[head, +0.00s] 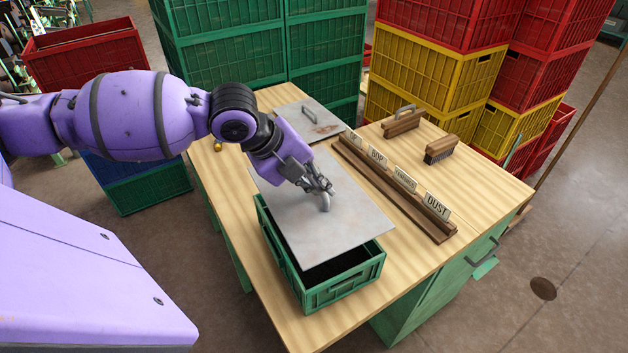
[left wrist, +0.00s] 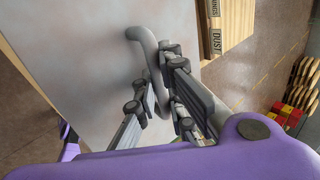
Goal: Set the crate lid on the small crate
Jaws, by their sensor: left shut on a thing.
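The crate lid (head: 345,222) is a flat grey metal plate with a bent grey handle, seen over the small green crate (head: 345,290). My left gripper (head: 324,192) is shut on the lid's handle (left wrist: 150,60), which also shows between the fingers in the left wrist view. The lid covers the back of the crate's opening and reaches past it to the back and right. A dark strip of the crate's inside shows at the front. I cannot tell whether the lid touches the rim. My right gripper is not in view.
A second grey plate with a handle (head: 302,128) lies on the wooden table (head: 480,195) behind. Stacked green, yellow and red crates (head: 435,75) stand behind the table.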

